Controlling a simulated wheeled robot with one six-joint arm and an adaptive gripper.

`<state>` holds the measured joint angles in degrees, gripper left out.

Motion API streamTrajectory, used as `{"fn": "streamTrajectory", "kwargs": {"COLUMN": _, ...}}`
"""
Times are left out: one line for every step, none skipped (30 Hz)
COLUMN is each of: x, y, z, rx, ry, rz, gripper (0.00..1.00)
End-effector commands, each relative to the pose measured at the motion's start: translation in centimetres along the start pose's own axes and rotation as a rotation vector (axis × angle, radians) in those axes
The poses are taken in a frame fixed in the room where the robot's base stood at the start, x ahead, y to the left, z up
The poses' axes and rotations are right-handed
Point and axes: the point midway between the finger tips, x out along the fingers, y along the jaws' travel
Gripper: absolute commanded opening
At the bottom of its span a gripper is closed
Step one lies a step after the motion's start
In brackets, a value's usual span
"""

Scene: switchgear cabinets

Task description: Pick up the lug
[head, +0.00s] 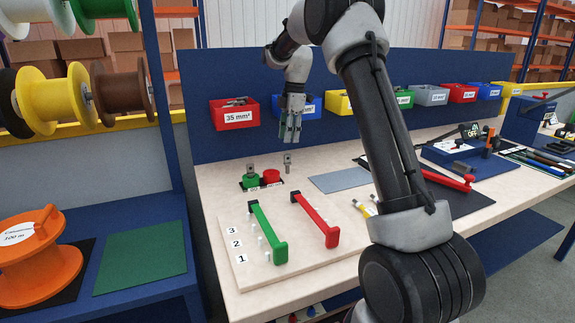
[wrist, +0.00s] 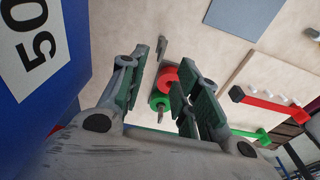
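A small grey metal lug (head: 287,161) stands upright on the worktable, just right of a red round holder (head: 271,176). It also shows in the wrist view as a grey piece (wrist: 161,47) just beyond the left fingertip. My gripper (head: 290,138) points down above the lug, with a visible gap between them. In the wrist view my gripper (wrist: 168,68) has its fingers apart, with nothing held between them. Another grey lug-like piece (head: 251,169) stands at the green holder (head: 250,181).
Labelled bins, including a red one (head: 234,115) and a blue one (head: 311,107), hang on the blue back panel close behind my gripper. A board with green (head: 267,232) and red (head: 317,220) handles lies in front. A grey mat (head: 342,180) lies to the right.

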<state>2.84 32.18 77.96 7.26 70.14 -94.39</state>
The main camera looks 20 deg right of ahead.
Motion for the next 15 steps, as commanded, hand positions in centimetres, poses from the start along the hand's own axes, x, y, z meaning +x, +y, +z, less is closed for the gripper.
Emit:
{"fn": "streamTrajectory", "kwargs": {"x": 0.4, "y": 0.3, "z": 0.1, "rx": -0.010, "ry": 0.001, "rz": -0.003, "gripper": 0.32}}
{"fn": "streamTrajectory", "kwargs": {"x": 0.7, "y": 0.3, "z": 0.1, "rx": -0.014, "ry": 0.002, "rz": -0.004, "gripper": 0.32}}
{"fn": "streamTrajectory", "kwargs": {"x": 1.1, "y": 0.4, "z": 0.1, "rx": -0.018, "ry": 0.002, "rz": -0.005, "gripper": 0.32}}
{"fn": "streamTrajectory", "kwargs": {"x": 1.4, "y": 0.4, "z": 0.1, "rx": -0.019, "ry": 0.002, "rz": -0.006, "gripper": 0.32}}
{"fn": "streamTrajectory", "kwargs": {"x": 1.8, "y": 0.3, "z": 0.1, "rx": -0.019, "ry": 0.002, "rz": -0.007, "gripper": 0.32}}
{"fn": "streamTrajectory", "kwargs": {"x": 2.3, "y": 0.3, "z": 0.1, "rx": -0.019, "ry": 0.002, "rz": -0.007, "gripper": 0.32}}
{"fn": "streamTrajectory", "kwargs": {"x": 2.7, "y": 0.3, "z": 0.1, "rx": -0.019, "ry": 0.002, "rz": -0.007, "gripper": 0.32}}
{"fn": "streamTrajectory", "kwargs": {"x": 3.0, "y": 0.3, "z": 0.1, "rx": -0.018, "ry": 0.002, "rz": -0.007, "gripper": 0.32}}
{"fn": "streamTrajectory", "kwargs": {"x": 3.5, "y": 0.2, "z": 0.1, "rx": -0.018, "ry": 0.002, "rz": -0.007, "gripper": 0.32}}
{"fn": "streamTrajectory", "kwargs": {"x": 4.0, "y": 0.2, "z": 0.2, "rx": -0.018, "ry": 0.002, "rz": -0.007, "gripper": 0.32}}
{"fn": "streamTrajectory", "kwargs": {"x": 4.4, "y": 0.1, "z": 0.2, "rx": -0.017, "ry": 0.002, "rz": -0.008, "gripper": 0.32}}
{"fn": "streamTrajectory", "kwargs": {"x": 5.0, "y": 0.0, "z": 0.3, "rx": -0.017, "ry": 0.002, "rz": -0.007, "gripper": 0.32}}
{"fn": "streamTrajectory", "kwargs": {"x": 5.5, "y": 0.0, "z": 0.3, "rx": -0.017, "ry": 0.002, "rz": -0.007, "gripper": 0.32}}
{"fn": "streamTrajectory", "kwargs": {"x": 6.0, "y": -0.1, "z": 0.4, "rx": -0.017, "ry": 0.002, "rz": -0.008, "gripper": 0.32}}
{"fn": "streamTrajectory", "kwargs": {"x": 6.6, "y": -0.1, "z": 0.4, "rx": -0.017, "ry": 0.002, "rz": -0.006, "gripper": 0.32}}
